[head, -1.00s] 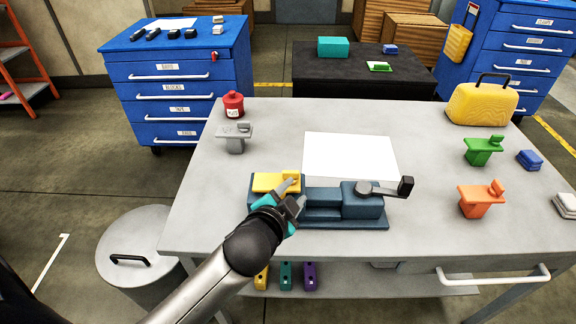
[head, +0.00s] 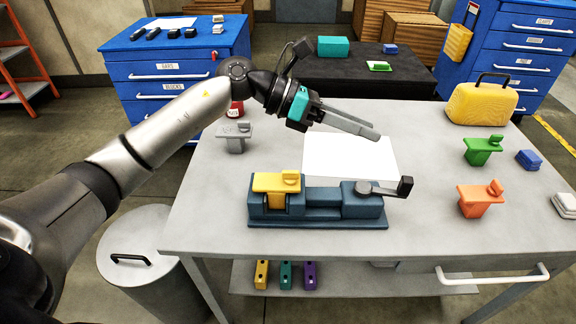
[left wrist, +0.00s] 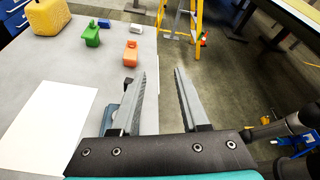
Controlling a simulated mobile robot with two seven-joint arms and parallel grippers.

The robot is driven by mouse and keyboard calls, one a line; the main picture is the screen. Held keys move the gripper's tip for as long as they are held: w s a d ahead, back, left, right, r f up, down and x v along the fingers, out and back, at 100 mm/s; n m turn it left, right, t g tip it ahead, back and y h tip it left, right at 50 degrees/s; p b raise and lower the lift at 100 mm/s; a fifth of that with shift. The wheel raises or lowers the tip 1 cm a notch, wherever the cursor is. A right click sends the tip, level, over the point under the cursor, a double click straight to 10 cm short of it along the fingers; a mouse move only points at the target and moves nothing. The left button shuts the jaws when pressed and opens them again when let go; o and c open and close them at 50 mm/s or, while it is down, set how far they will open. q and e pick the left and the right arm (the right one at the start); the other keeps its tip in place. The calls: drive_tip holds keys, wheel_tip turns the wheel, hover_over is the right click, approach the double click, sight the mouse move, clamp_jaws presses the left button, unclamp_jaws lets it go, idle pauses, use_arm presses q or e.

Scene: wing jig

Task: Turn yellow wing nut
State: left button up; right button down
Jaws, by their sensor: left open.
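The yellow wing nut (head: 291,176) sits on top of the yellow block (head: 270,185) at the left end of the blue jig (head: 330,222) on the table. My left gripper (head: 374,134) is raised above the table, behind the jig and over the white sheet, pointing right. It is apart from the wing nut. In the left wrist view its two fingers (left wrist: 163,75) stand open with nothing between them. The wing nut cannot be made out in that view. My right gripper is in neither view.
A crank (head: 392,188) sticks out at the jig's right end. A grey piece (head: 235,136), a green piece (head: 483,149), an orange piece (head: 477,201) and a yellow case (head: 480,105) stand around the white sheet (head: 350,165). The table front is clear.

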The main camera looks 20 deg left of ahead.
use_arm(q)
drive_tip(key=a+f+m+g+y, duration=0.15)
drive_tip(key=a+y, duration=0.25)
drive_tip(key=a, duration=0.4)
drive_tip(key=g+y, duration=0.1)
drive_tip(key=y, duration=0.4)
approach(290, 171)
drive_tip(key=shift+m, duration=0.45)
drive_tip(key=b+x, duration=0.1)
drive_tip(key=x, duration=0.7)
drive_tip(key=shift+d+f, duration=0.15)
drive_tip(key=shift+f, duration=0.15)
clamp_jaws()
